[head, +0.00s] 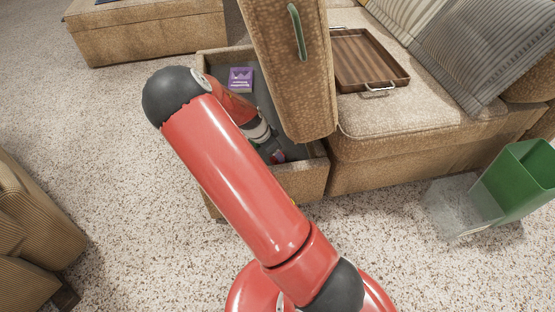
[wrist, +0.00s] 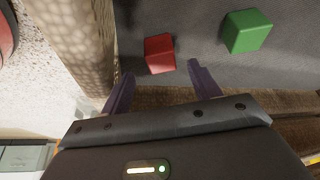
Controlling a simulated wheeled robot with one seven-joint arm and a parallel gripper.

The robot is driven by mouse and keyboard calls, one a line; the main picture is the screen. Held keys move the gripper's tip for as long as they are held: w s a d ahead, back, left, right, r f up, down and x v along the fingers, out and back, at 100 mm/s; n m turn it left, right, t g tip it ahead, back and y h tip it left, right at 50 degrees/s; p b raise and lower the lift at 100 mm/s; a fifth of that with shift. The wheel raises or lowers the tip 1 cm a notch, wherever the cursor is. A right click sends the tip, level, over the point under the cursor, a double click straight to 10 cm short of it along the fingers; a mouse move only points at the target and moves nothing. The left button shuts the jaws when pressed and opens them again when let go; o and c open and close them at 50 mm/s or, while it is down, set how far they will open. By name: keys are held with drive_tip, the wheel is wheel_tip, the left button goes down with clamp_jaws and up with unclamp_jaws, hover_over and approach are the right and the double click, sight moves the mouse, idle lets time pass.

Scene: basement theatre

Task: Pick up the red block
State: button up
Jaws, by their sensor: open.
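In the wrist view the red block (wrist: 159,52) lies on the dark grey floor of a storage compartment. My gripper (wrist: 161,70) is open, with one dark finger on each side of the space just in front of the block. The block shows beyond the fingertips, roughly centred between them, and nothing is held. In the head view my arm reaches down into the open compartment (head: 312,178) of the tan sofa. My gripper (head: 272,152) is low inside it, partly hidden by the arm and small. I cannot clearly make out the red block there.
A green block (wrist: 247,30) lies to the right of the red one. A purple box (head: 241,79) sits at the compartment's back. The raised lid (head: 285,70) stands close beside my arm. A wooden tray (head: 368,58) rests on the seat; a green bin (head: 521,180) stands right.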

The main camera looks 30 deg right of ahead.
drive_tip(key=x, duration=0.2)
drive_tip(key=b+x, duration=0.1)
drive_tip(key=x, duration=0.2)
drive_tip(key=shift+w+a+f, duration=0.1)
drive_tip(key=shift+a+f, duration=0.05)
drive_tip(key=shift+a, duration=0.1)
drive_tip(key=c, duration=1.1)
drive_tip(key=shift+o, duration=0.2)
